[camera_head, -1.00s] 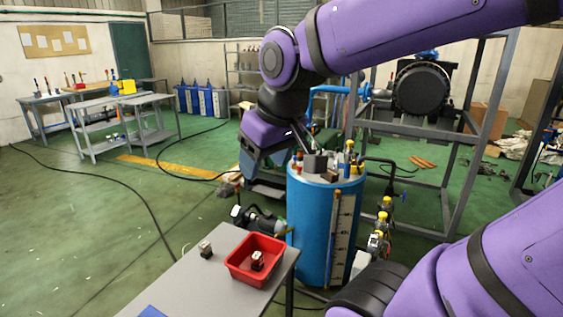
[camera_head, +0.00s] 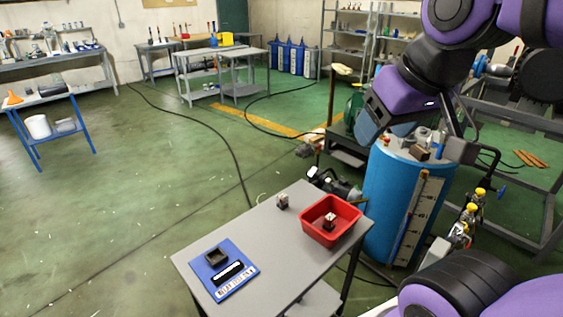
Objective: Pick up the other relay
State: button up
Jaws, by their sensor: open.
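One small relay (camera_head: 282,202), dark with a pale top, stands on the grey table (camera_head: 262,240) near its back edge. A second relay (camera_head: 329,221) of like look sits inside the red bin (camera_head: 345,212) to its right. My gripper (camera_head: 448,138) is up over the blue tank at the right, well apart from both relays. Its jaws are open and nothing shows between them; the fingers are partly hidden by the wrist and small in the picture.
A blue mat (camera_head: 232,284) with a dark square holder (camera_head: 216,257) and a black strip (camera_head: 228,273) lies at the table's front left. The blue tank (camera_head: 385,195) with fittings stands close behind the bin. The middle of the table is clear.

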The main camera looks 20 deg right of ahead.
aim_at(283, 198)
jog(key=i+j, duration=0.15)
jog(key=j, duration=0.25)
jog(key=i+j, duration=0.2)
jog(key=j, duration=0.2)
jog(key=i+j, duration=0.15)
jog(key=j, duration=0.2)
